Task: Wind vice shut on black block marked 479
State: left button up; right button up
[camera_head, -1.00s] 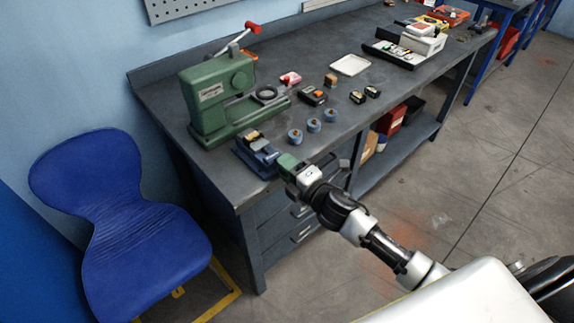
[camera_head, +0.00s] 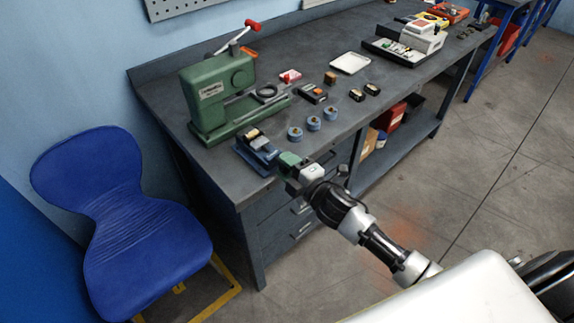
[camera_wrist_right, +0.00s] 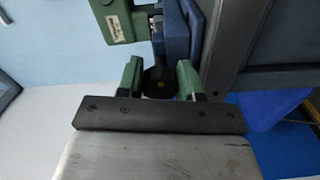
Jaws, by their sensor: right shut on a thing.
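The small blue vice (camera_head: 262,157) stands at the front edge of the bench; part of its blue body also shows in the wrist view (camera_wrist_right: 181,35). A dark block with a tan part (camera_head: 252,136) sits at its jaws; no marking is readable and I cannot tell how tightly the jaws meet it. My right gripper (camera_head: 286,163) is at the vice's front end. In the wrist view its green fingers are shut on the round black vice knob (camera_wrist_right: 160,83), one on each side. My left gripper is not in view.
A green press (camera_head: 215,97) with a red-tipped lever stands behind the vice. Several blue round pieces (camera_head: 313,124) and small dark blocks (camera_head: 356,95) lie to the right. A white tray (camera_head: 350,63) is farther back. A blue chair (camera_head: 130,220) stands left of the bench.

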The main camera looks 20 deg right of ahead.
jog(key=o, duration=0.9)
jog(key=shift+s, duration=0.1)
jog(key=b+v, duration=0.2)
jog(key=v, duration=0.8)
jog(key=shift+s+d, duration=0.2)
jog(key=shift+s, duration=0.1)
